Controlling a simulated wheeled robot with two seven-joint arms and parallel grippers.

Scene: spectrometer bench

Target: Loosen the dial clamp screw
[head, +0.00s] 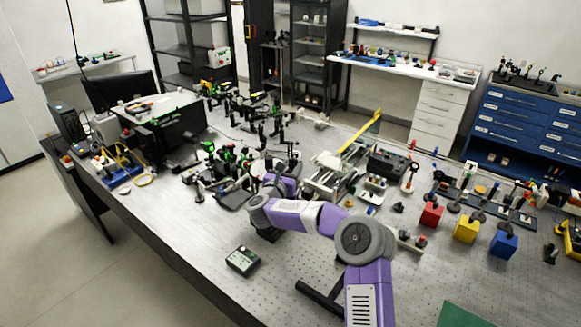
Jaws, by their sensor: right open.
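My right arm comes in from the bottom and bends left over the bench, its purple links reaching among the optics. My right gripper (272,168) is small and dark at the end of this arm, among black mounts near the middle of the bench. It is open; its fingertips are hard to separate from the parts behind. I cannot make out the dial clamp screw, nor tell whether the gripper touches anything. My left gripper is not in view.
The perforated metal bench (190,235) is bare at its front left. A small black box (242,261) lies near the front edge. A pale frame (335,175) stands right of the gripper. Red (431,215), yellow (466,230) and blue (503,243) blocks stand at right.

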